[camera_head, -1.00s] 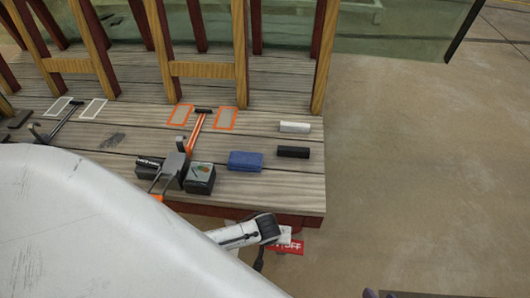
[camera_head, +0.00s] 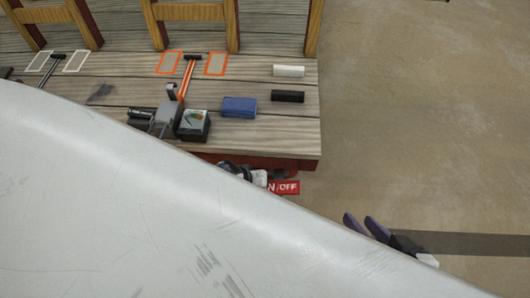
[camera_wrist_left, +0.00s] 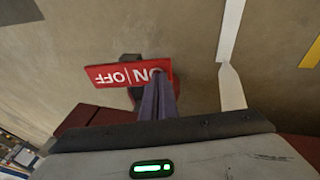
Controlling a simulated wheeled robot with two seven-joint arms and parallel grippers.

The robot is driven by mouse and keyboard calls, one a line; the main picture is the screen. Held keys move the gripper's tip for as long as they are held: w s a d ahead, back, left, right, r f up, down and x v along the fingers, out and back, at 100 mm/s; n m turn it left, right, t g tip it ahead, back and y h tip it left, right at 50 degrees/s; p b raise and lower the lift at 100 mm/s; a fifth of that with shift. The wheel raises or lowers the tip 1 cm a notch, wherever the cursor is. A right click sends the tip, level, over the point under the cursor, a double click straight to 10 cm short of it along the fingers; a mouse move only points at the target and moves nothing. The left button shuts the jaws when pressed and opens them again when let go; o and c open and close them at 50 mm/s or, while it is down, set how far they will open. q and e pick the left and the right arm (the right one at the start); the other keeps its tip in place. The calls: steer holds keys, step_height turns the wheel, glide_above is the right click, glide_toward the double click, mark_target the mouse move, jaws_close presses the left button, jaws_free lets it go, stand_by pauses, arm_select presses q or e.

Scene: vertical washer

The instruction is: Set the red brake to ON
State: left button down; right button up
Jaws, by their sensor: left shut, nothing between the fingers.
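The red brake plate (camera_head: 286,187) with white ON/OFF lettering sits just past the table's front edge; in the head view its ON end is partly hidden. In the left wrist view the plate (camera_wrist_left: 115,76) appears upside down. A dark block and a red rounded part (camera_wrist_left: 133,97) show behind the plate and fingers. My left gripper (camera_wrist_left: 158,78) is shut and empty, its purple fingertips overlapping the ON end; I cannot tell whether they touch. In the head view its wrist is partly hidden beside the plate. My right gripper (camera_head: 364,221) is open and empty over the floor.
The wooden table (camera_head: 265,133) holds a blue block (camera_head: 239,106), a black block (camera_head: 288,96), a white block (camera_head: 289,70), a gauge box (camera_head: 194,125) and an orange lever (camera_head: 187,79). My white body covers the lower left. Floor right of the table is clear.

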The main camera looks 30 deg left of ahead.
steer(key=shift+f, duration=0.15)
stand_by(0.3)
